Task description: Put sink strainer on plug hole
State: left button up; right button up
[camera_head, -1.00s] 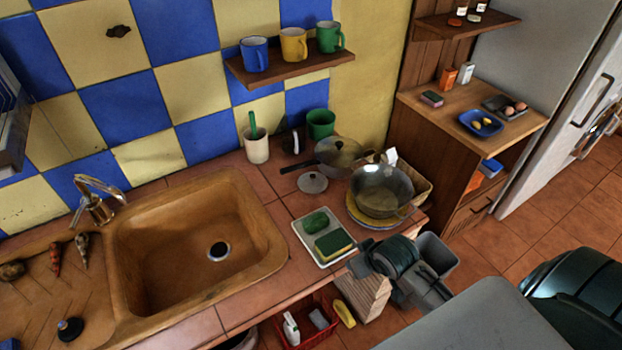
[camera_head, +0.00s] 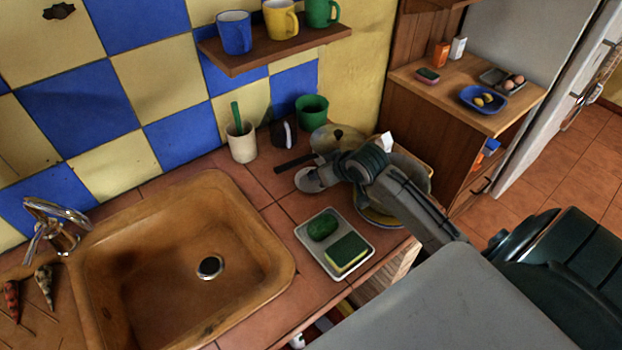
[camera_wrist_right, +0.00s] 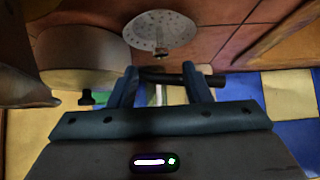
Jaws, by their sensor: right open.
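The sink strainer (camera_head: 307,181) is a round grey perforated disc lying on the tiled counter, right of the sink and partly hidden by my right gripper (camera_head: 333,174) in the head view. In the right wrist view the strainer (camera_wrist_right: 150,30) shows with its small knob, just beyond the fingertips. My right gripper (camera_wrist_right: 161,72) is open, with nothing between its fingers, close to the strainer. The plug hole (camera_head: 210,267) is a dark hole with a metal rim in the bottom of the brown sink (camera_head: 262,215). My left gripper is not in view.
A tray (camera_head: 310,240) with a green scrubber and a sponge lies between the sink and my right arm. The lidded pan (camera_head: 337,137), its dark handle (camera_head: 295,163), a utensil cup (camera_head: 242,144) and a green cup (camera_head: 312,108) stand behind the strainer. The sink basin is clear.

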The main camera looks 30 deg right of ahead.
jog(key=shift+w+a+f, duration=0.1)
jog(key=shift+w+f, duration=0.25)
jog(key=shift+w, duration=0.05)
jog(key=shift+w+f, duration=0.25)
jog(key=p+x, duration=0.2)
jog(key=x, duration=0.2)
jog(key=shift+s+f, duration=0.1)
jog(key=shift+w+f, duration=0.4)
jog(key=shift+f, duration=0.1)
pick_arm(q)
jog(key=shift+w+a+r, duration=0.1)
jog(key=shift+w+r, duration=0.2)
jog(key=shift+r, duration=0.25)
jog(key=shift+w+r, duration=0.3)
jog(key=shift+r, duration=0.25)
pick_arm(e)
grip_shut()
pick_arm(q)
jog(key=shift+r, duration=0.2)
pick_arm(e)
jog(key=shift+r, duration=0.2)
